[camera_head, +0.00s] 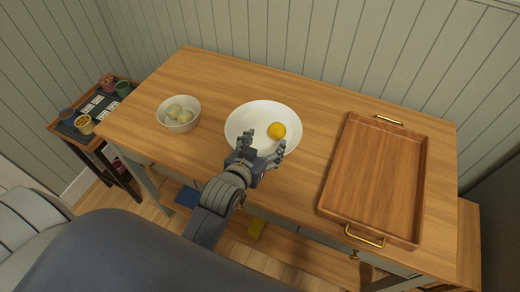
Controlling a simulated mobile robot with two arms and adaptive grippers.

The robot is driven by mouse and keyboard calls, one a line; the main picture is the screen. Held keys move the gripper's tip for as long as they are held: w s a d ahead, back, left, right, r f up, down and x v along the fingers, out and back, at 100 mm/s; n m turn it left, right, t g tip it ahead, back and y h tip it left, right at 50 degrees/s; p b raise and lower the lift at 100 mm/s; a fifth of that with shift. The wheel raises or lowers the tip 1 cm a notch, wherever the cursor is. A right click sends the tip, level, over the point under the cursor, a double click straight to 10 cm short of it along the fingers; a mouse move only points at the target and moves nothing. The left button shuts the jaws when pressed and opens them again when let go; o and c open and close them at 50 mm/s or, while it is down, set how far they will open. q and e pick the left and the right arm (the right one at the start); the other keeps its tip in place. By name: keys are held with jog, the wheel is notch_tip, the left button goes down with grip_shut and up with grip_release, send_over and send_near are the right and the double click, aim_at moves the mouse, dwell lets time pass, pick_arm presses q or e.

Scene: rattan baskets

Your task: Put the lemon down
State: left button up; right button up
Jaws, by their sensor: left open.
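A yellow lemon (277,130) lies in the wide white bowl (262,108) at the middle of the wooden table, right of the bowl's centre. My left gripper (262,147) is open over the near part of the bowl, its two fingers spread apart. The lemon is beyond and between the fingertips, with a visible space around it. The gripper hides part of the bowl's near rim. My right gripper is not in view.
A smaller white bowl (164,119) with pale round items (179,113) stands at left. A wooden tray (375,178) with brass handles lies at right, empty. Bare tabletop (315,120) lies between bowl and tray. A low side table (92,108) with small cups is at far left.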

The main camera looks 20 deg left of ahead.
pick_arm(q)
jog(key=shift+v, duration=1.45)
jog(key=shift+f, duration=0.1)
jog(key=s+f+g, duration=0.1)
jog(key=s+f, duration=0.1)
jog(key=s+f+g, duration=0.2)
jog(key=s, duration=0.1)
jog(key=s+a+f+g, duration=0.1)
jog(key=s+f, duration=0.1)
jog(key=s, duration=0.1)
jog(key=shift+s+m+g, duration=0.1)
jog(key=shift+m+g, duration=0.2)
jog(key=shift+g, duration=0.1)
jog(key=s+a+f+m+g, duration=0.1)
jog(key=s+g, duration=0.2)
jog(key=s, duration=0.3)
jog(key=s+a+f+g, duration=0.1)
jog(key=s+f+g, duration=0.1)
jog(key=s, duration=0.4)
notch_tip(320, 180, down, 27)
jog(key=s+g, duration=0.2)
jog(key=s+a+f+b, duration=0.1)
jog(key=s+a+f, duration=0.1)
jog(key=s+f, duration=1.4)
jog(key=shift+s+a+f+g, duration=0.25)
jog(key=shift+a+f+g, duration=0.05)
jog(key=shift+f+g, duration=0.1)
